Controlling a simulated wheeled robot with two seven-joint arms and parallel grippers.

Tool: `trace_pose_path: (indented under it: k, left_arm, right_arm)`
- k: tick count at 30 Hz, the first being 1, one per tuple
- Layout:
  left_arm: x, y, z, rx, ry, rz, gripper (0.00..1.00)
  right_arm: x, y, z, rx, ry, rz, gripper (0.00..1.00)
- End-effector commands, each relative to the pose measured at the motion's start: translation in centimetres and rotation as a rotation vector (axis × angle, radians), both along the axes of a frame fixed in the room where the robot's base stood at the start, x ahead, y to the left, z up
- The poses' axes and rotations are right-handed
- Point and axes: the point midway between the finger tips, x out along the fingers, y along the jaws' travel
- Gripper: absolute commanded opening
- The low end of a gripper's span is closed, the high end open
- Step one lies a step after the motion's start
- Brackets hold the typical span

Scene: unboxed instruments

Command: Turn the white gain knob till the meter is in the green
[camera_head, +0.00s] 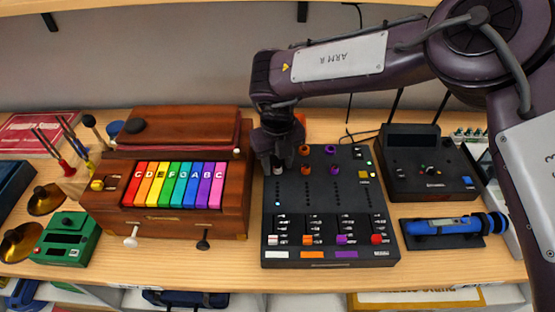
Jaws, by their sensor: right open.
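The black mixer (320,222) lies on the shelf, with a row of coloured knobs at its back and coloured sliders at its front. My right gripper (279,168) points down over the mixer's back left corner, its jaws open. The white knob (279,171) shows only partly between or just below the fingertips; I cannot tell whether they touch it. A meter column below it shows a lit blue dot (278,204), low in the column. No green light shows in that column. My left gripper is not in view.
Orange knobs (305,170) and purple knobs (332,169) stand close to the right of the gripper. A wooden toy organ (165,215) with rainbow keys is close on the left. A black device (428,180) and a blue cylindrical tool (440,226) lie to the right.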

Motion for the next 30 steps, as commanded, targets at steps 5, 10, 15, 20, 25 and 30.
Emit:
trace_pose_path:
  k: [5, 10, 15, 20, 25, 30]
  left_arm:
    - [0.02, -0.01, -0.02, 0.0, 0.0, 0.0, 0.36]
    - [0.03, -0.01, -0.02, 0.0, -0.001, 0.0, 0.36]
    - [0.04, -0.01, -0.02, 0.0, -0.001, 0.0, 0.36]
    - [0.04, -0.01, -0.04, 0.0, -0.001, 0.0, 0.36]
    - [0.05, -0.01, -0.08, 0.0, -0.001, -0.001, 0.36]
    - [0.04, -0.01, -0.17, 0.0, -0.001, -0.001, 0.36]
  right_arm:
    - [0.0, -0.01, 0.0, 0.0, 0.0, 0.0, 0.33]
    - [0.01, -0.02, 0.01, -0.001, 0.0, 0.0, 0.11]
    - [0.01, -0.03, 0.02, -0.001, 0.0, -0.001, 0.0]
    - [0.02, -0.04, 0.02, 0.0, 0.0, -0.017, 0.0]
    - [0.03, -0.03, -0.01, 0.001, 0.0, -0.08, 0.0]
    - [0.06, -0.01, -0.01, 0.002, 0.0, -0.194, 0.0]
